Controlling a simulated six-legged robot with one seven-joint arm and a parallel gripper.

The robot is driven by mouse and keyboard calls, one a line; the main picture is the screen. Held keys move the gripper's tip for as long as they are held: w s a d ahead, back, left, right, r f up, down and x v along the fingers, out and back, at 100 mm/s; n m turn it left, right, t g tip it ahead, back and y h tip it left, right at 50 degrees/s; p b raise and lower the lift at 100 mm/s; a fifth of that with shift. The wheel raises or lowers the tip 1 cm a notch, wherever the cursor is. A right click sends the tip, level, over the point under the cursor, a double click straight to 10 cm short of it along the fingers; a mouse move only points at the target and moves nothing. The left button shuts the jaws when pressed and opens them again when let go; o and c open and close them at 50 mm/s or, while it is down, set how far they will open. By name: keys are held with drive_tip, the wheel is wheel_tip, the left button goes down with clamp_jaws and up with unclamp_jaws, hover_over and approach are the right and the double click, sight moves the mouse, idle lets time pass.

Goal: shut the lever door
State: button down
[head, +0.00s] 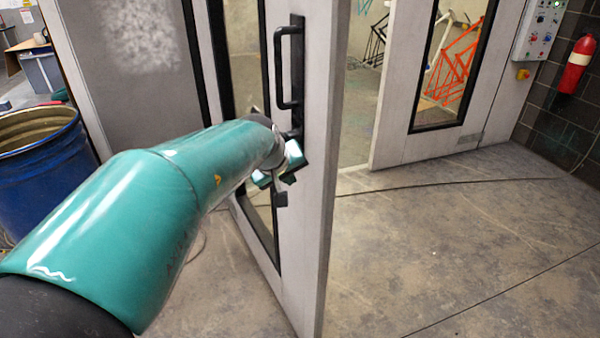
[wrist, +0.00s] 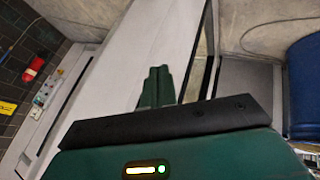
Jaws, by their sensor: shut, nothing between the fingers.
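The lever door (head: 313,150) is a pale grey door with a narrow black-framed window. In the head view it stands open, swung out from the frame. A black upright bar handle (head: 281,68) is fixed near its edge. My gripper (head: 280,190) is at the door's face below the bar, partly hidden by my teal arm. In the wrist view my gripper (wrist: 155,86) has its green fingers together, empty, over the pale door surface (wrist: 150,35). I cannot tell whether the fingers touch the door. No separate lever shows clearly.
A second door leaf (head: 400,100) stands to the right, with bike frames (head: 455,65) behind the opening. A blue drum (head: 45,170) stands at left. A control box (head: 540,30) and a fire extinguisher (head: 577,65) hang at right. The floor at right is clear.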

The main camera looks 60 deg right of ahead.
sight(310, 180)
drive_tip(key=shift+s+d+f, duration=0.15)
drive_tip(key=shift+s+d, duration=0.2)
drive_tip(key=shift+d, duration=0.3)
drive_tip(key=shift+s+d+f, duration=0.15)
drive_tip(key=shift+s+d, duration=0.2)
drive_tip(key=shift+d, duration=0.35)
drive_tip(key=shift+s+d+f, duration=0.15)
drive_tip(key=shift+s+d, duration=0.2)
drive_tip(key=shift+d, duration=0.3)
drive_tip(key=shift+d, duration=0.1)
